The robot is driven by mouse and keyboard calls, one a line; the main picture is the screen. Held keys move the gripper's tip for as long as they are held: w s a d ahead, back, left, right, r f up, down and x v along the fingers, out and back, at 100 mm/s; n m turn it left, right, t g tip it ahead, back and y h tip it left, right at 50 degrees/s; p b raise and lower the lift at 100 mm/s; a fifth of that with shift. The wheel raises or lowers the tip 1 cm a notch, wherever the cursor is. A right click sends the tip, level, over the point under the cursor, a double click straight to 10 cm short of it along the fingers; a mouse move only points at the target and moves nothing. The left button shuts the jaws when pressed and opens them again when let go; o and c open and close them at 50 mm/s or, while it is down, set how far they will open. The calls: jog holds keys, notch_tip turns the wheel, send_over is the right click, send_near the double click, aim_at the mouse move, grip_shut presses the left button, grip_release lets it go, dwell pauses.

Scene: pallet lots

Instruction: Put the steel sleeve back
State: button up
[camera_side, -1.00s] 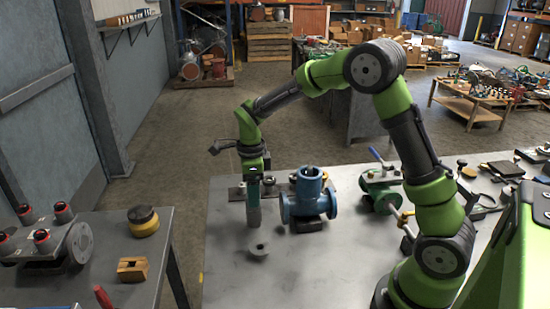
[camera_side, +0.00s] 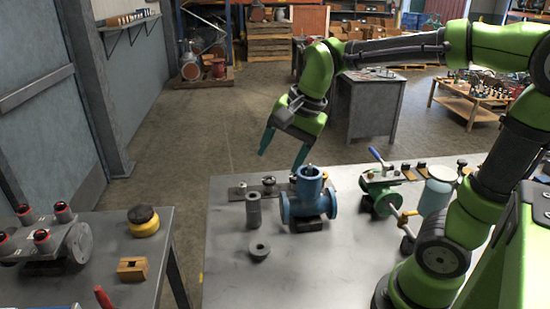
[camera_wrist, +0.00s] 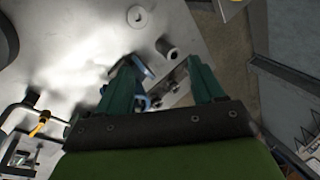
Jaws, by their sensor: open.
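The steel sleeve (camera_side: 253,211) is a grey cylinder standing upright on the metal table, left of the blue valve body (camera_side: 309,199). In the wrist view the sleeve (camera_wrist: 166,48) shows from above, beyond the fingertips. A short grey ring (camera_side: 259,250) lies on the table in front of it and also shows in the wrist view (camera_wrist: 136,15). My gripper (camera_side: 283,155) is open and empty, raised above and behind the valve body, clear of the sleeve. Its green fingers (camera_wrist: 160,68) frame part of the blue valve body in the wrist view.
A flat steel plate (camera_side: 237,193) with small round parts lies behind the sleeve. A green valve (camera_side: 380,192) with a blue lever and a pale blue cylinder (camera_side: 436,196) stand to the right. The front of the table is clear. A second bench (camera_side: 101,279) stands at left, across a gap.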

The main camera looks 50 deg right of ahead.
jog(key=s+a+f+n+t, duration=0.1)
jog(key=s+a+n+t, duration=0.1)
jog(key=s+n, duration=0.7)
jog(key=shift+n+t+y, duration=0.3)
jog(key=shift+n+t, duration=0.3)
jog(key=shift+o, duration=0.4)
